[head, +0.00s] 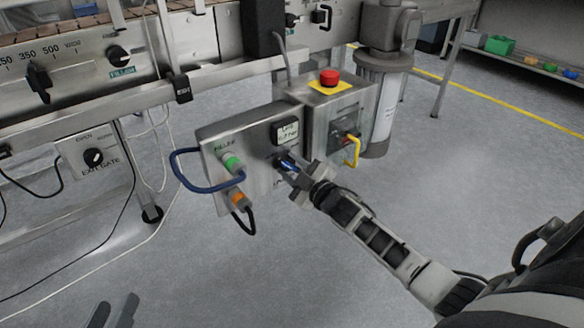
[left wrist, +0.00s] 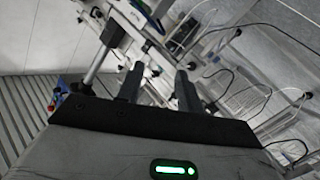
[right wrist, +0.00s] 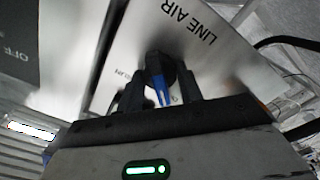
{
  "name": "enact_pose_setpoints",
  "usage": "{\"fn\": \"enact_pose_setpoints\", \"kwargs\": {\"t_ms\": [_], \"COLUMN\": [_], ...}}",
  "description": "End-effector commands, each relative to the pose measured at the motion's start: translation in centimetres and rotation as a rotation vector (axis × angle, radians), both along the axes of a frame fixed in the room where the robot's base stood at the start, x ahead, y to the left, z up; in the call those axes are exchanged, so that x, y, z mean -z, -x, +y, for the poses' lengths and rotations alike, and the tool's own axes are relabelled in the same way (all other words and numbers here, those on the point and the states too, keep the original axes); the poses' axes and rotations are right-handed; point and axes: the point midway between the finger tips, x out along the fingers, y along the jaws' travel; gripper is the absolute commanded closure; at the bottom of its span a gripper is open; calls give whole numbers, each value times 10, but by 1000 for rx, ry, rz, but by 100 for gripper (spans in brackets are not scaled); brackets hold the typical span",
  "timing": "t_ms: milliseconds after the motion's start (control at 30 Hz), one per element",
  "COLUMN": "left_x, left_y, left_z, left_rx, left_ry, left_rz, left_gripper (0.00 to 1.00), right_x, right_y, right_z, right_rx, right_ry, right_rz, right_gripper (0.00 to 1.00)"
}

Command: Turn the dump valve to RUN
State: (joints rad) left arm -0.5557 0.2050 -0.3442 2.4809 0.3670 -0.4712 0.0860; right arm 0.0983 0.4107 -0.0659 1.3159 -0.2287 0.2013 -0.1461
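The dump valve (head: 287,163) is a dark round knob with a blue handle on the front of a grey metal box (head: 235,135). In the right wrist view the knob (right wrist: 160,72) sits below the words LINE AIR, with a partly hidden RUN label (right wrist: 123,76) to its left. The blue bar points down the picture, between my fingers. My right gripper (head: 296,177) is at the valve, its fingers (right wrist: 161,97) either side of the handle with gaps showing. My left gripper (head: 112,312) is open and empty, low at the left, far from the box; its fingers also show in the left wrist view (left wrist: 159,90).
Beside the valve are a gauge (head: 287,132), a green-ended connector (head: 232,163) with a blue hose and an orange one (head: 240,199). A red emergency button (head: 329,77) and yellow-handled switch (head: 351,148) are on the adjoining box. Floor in front is clear.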

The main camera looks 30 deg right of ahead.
Motion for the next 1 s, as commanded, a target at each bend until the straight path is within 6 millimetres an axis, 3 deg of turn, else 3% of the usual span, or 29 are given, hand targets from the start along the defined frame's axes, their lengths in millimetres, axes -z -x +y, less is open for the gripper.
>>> {"fn": "enact_pose_setpoints", "kwargs": {"t_ms": [467, 1000], "left_x": [2, 11], "left_y": [1, 4], "left_z": [2, 11], "left_rx": [-8, -14], "left_ry": [-52, -217], "left_rz": [19, 38], "left_gripper": [64, 64], "right_x": [-2, -1], "right_y": [0, 1], "right_z": [0, -1], "right_rx": [0, 1], "right_ry": [-147, -640], "right_rz": [13, 52], "right_gripper": [87, 87]}}
